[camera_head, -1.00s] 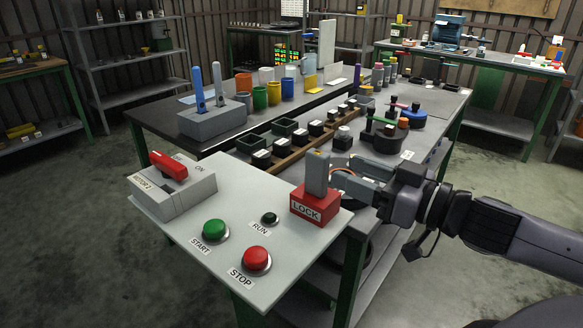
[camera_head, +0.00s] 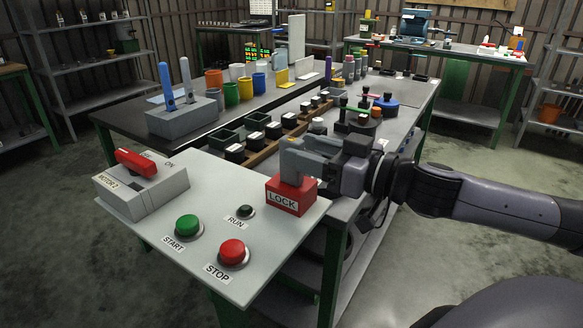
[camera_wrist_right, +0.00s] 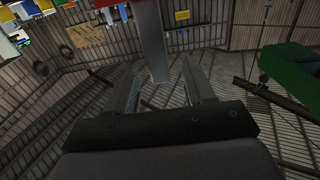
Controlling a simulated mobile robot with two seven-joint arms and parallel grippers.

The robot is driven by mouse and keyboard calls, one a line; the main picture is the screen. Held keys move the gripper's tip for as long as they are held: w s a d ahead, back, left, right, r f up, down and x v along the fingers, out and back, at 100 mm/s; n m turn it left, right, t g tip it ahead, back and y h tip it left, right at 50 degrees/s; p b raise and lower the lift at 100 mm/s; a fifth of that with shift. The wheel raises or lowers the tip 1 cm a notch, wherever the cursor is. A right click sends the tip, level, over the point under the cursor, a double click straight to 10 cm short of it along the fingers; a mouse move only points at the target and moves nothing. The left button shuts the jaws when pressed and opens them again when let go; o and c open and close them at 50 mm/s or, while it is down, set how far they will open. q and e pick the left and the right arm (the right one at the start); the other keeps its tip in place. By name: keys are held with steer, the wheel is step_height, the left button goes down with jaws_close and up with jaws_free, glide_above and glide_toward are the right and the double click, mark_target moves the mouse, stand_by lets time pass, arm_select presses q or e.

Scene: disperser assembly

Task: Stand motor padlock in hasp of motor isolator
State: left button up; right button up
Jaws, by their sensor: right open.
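The padlock is a red block marked LOCK (camera_head: 291,196) with an upright grey shackle, standing on the right side of the grey control panel. My right gripper (camera_head: 296,156) is open, with its fingers at the shackle. In the right wrist view the grey shackle (camera_wrist_right: 153,45) lies between the two open fingers (camera_wrist_right: 163,88); I cannot tell whether they touch it. The motor isolator (camera_head: 152,190) is a grey box at the panel's left, marked MOTOR 2 and ON, with a red handle (camera_head: 136,162). Its hasp is not clear to see. My left gripper is out of view.
Between padlock and isolator are a green START button (camera_head: 187,225), a red STOP button (camera_head: 232,250) and a small RUN button (camera_head: 244,211).

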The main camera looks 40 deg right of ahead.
mark_target(291, 146)
steer(key=shift+w+a+b, duration=0.25)
steer(key=shift+w+b, duration=0.05)
steer(key=shift+w, duration=0.25)
steer(key=shift+w+a, duration=0.1)
steer(key=shift+w, duration=0.5)
steer(key=shift+w+a+p, duration=0.25)
steer(key=shift+w+p, duration=0.15)
steer(key=shift+w, duration=0.05)
steer(key=c, duration=0.9)
jaws_close()
